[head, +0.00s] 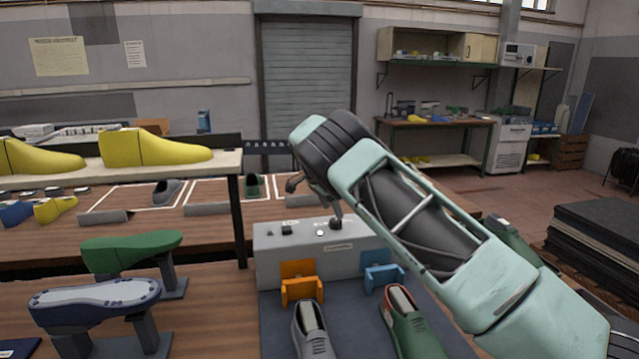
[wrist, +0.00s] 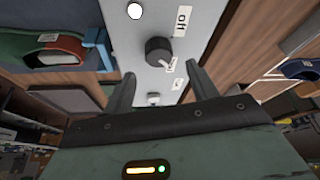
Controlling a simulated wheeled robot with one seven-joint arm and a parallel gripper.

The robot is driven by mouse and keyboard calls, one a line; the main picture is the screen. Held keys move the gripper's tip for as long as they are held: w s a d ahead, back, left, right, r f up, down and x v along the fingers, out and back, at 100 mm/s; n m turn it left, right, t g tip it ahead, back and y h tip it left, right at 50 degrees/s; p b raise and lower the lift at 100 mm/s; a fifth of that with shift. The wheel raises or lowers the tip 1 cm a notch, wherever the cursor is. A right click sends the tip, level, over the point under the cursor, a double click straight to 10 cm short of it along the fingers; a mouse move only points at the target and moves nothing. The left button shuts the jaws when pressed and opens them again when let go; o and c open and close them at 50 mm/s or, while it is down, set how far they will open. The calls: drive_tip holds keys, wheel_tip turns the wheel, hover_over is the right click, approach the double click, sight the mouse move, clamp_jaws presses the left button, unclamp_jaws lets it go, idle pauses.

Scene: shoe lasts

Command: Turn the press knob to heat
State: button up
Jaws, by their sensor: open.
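The press is a pale grey box (head: 285,262) at the back of the dark mat. Its black round knob (head: 336,224) is on the top face, partly hidden by my arm. In the wrist view the knob (wrist: 157,50) is just beyond my fingertips, with an "off" label (wrist: 183,21) beside it and smaller labels too tilted to read. A pale mark shows at the knob's lower right edge. My gripper (wrist: 160,82) is open and empty, its fingers either side of the knob's line and apart from it. In the head view my gripper (head: 314,196) is above the box.
A white button (head: 320,232) and a small dark part (head: 287,229) are also on the box top. An orange bracket (head: 300,284) and a blue bracket (head: 383,277) stand in front, with a grey shoe (head: 313,335) and a green shoe (head: 413,330). A shelf with yellow lasts (head: 150,148) is left.

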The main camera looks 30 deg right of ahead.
drive_tip(key=b+v, duration=0.1)
drive_tip(key=v, duration=1.2)
drive_tip(key=shift+b, duration=0.3)
drive_tip(key=shift+f, duration=0.1)
drive_tip(key=s+a+f+n+y, duration=0.3)
drive_tip(key=s+a+n+y, duration=0.3)
drive_tip(key=s+a+n, duration=1.3)
drive_tip(key=s+a+f+n, duration=0.1)
drive_tip(key=s+a+n, duration=0.1)
drive_tip(key=s, duration=0.8)
drive_tip(key=s+a+f+n, duration=0.2)
drive_tip(key=s, duration=0.8)
drive_tip(key=s+a+f+n+h, duration=0.1)
drive_tip(key=s+a+f+n, duration=0.1)
drive_tip(key=s, duration=0.9)
drive_tip(key=shift+n, duration=0.3)
